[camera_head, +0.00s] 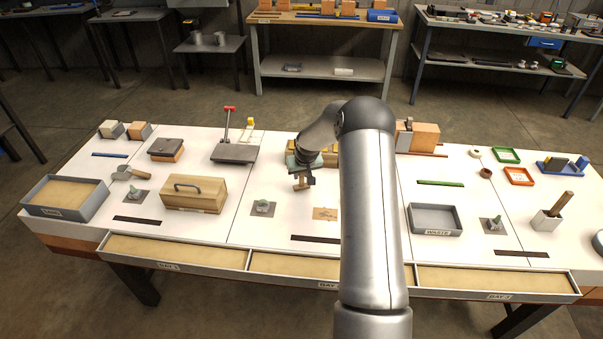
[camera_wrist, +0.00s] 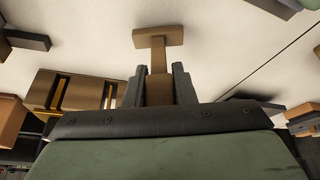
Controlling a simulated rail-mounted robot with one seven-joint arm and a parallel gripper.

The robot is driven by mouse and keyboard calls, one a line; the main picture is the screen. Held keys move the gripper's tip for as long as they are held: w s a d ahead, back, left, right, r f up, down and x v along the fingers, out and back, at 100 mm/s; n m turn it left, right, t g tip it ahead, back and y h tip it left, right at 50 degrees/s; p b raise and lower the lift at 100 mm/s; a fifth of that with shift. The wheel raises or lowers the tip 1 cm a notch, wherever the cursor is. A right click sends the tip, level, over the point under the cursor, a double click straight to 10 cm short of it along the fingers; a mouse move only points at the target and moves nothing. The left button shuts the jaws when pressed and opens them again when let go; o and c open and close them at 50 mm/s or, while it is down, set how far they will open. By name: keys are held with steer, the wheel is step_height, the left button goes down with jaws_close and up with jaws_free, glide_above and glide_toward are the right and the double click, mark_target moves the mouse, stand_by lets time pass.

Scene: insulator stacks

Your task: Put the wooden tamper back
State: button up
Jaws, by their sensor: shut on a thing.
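My gripper (camera_head: 304,177) is over the middle of the white worktable, in front of the wooden blocks at the back. It is shut on the wooden tamper (camera_head: 300,186), a small brown T-shaped piece. In the wrist view the two dark fingers (camera_wrist: 158,78) grip the tamper's shaft from both sides, and its flat bar-like end (camera_wrist: 158,36) sticks out past the fingertips. In the head view the tamper seems to hang above the tabletop; its exact height is hard to tell. A light brown square with a dark mark (camera_head: 326,214) lies on the table, to the right and nearer.
A wooden box with a handle (camera_head: 193,195) stands left. A dark strip (camera_head: 316,239) is at the front. A grey tray (camera_head: 434,220) is right. My arm hides part of the table.

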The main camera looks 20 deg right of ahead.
steer(key=shift+f, duration=0.45)
steer(key=shift+f, duration=0.2)
steer(key=o, duration=1)
steer(key=shift+c, duration=0.2)
steer(key=shift+r, duration=0.1)
